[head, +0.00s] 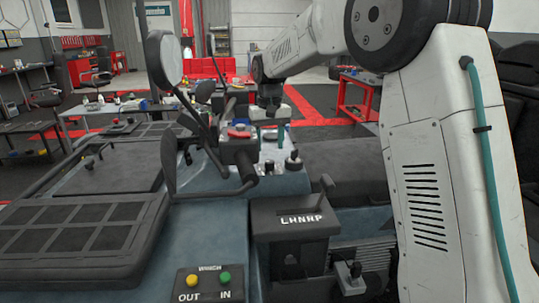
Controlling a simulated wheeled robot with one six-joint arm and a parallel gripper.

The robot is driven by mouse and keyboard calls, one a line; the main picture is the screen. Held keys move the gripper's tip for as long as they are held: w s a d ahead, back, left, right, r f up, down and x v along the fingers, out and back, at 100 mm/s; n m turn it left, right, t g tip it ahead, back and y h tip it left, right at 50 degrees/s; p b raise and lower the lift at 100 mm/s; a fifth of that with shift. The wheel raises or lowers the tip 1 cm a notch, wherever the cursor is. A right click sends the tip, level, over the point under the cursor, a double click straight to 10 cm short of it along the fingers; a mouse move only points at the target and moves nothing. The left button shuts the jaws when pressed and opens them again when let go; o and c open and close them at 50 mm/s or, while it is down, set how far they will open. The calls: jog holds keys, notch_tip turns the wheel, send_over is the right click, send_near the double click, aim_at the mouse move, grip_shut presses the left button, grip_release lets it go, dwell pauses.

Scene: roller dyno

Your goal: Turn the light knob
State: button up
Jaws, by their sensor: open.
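My gripper (269,133) is open and points down over a small control panel (273,180) on the blue-grey vehicle. Its fingers are small in view, and I see nothing held between them. A black knob (293,161) stands up on the panel, just right of and below the fingers in the picture. A red control (239,132) sits on a dark block to the left of the gripper. I cannot tell from the picture which control is the light knob. The space directly below the fingers is partly hidden.
A handlebar grip (245,176) and a round mirror (162,60) stand left of the panel. A black lever box (290,217) is in front, with a winch button box (210,284) at lower left. A red cart (357,95) stands behind.

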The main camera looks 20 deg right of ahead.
aim_at(270, 161)
jog(key=shift+f, duration=2.7)
